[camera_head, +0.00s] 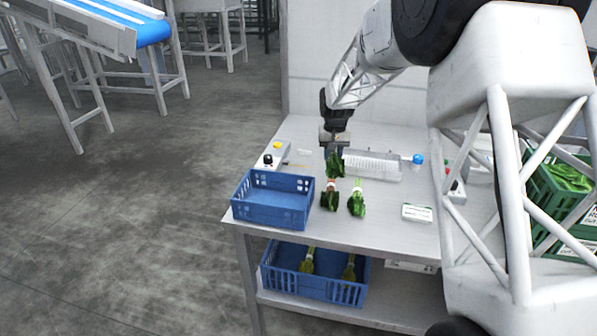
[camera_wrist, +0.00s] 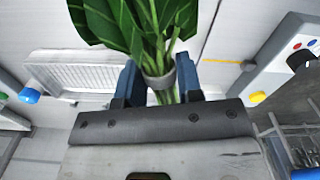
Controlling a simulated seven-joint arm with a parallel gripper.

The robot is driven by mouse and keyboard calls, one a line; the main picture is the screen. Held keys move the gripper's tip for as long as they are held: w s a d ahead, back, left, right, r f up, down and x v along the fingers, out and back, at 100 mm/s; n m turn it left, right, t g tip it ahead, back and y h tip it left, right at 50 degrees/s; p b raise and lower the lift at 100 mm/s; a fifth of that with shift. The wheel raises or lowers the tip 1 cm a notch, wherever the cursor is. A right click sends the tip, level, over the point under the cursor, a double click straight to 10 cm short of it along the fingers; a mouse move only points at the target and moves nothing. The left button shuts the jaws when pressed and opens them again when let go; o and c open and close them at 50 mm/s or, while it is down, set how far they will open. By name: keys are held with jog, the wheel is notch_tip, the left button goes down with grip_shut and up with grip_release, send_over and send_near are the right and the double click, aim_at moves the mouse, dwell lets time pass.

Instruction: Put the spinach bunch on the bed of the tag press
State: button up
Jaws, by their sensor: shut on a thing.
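My gripper (camera_head: 334,140) is shut on a spinach bunch (camera_head: 335,164) above the table, near the back. In the wrist view the blue fingers (camera_wrist: 157,85) pinch its stems around a pale band, with the dark green leaves (camera_wrist: 130,22) pointing away from my palm. A white ribbed bed (camera_head: 372,166) with a blue knob (camera_head: 418,159) lies just right of the bunch; it also shows in the wrist view (camera_wrist: 88,78). A grey box (camera_head: 272,156) with a black knob and yellow button stands to the left. I cannot tell for sure which of these is the tag press.
Two leafy bunches, one with a reddish band (camera_head: 329,196) and one pale-stemmed (camera_head: 357,198), lie in front on the table. An empty blue crate (camera_head: 272,214) stands at left, a small white labelled box (camera_head: 417,213) at right. A lower-shelf crate (camera_head: 312,285) holds bunches; green crates stand far right.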

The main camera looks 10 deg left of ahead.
jog(key=w+a+m, duration=0.2)
jog(key=w+a, duration=0.6)
jog(key=a, duration=0.4)
jog(key=shift+a+r+m, duration=0.25)
jog(key=shift+a+m, duration=0.1)
jog(key=shift+m, duration=0.05)
jog(key=shift+s+f, duration=0.1)
send_over(300, 166)
jog(key=shift+f, duration=3.05)
jog(key=shift+f, duration=1.85)
jog(key=shift+f, duration=0.15)
jog(key=o, duration=1)
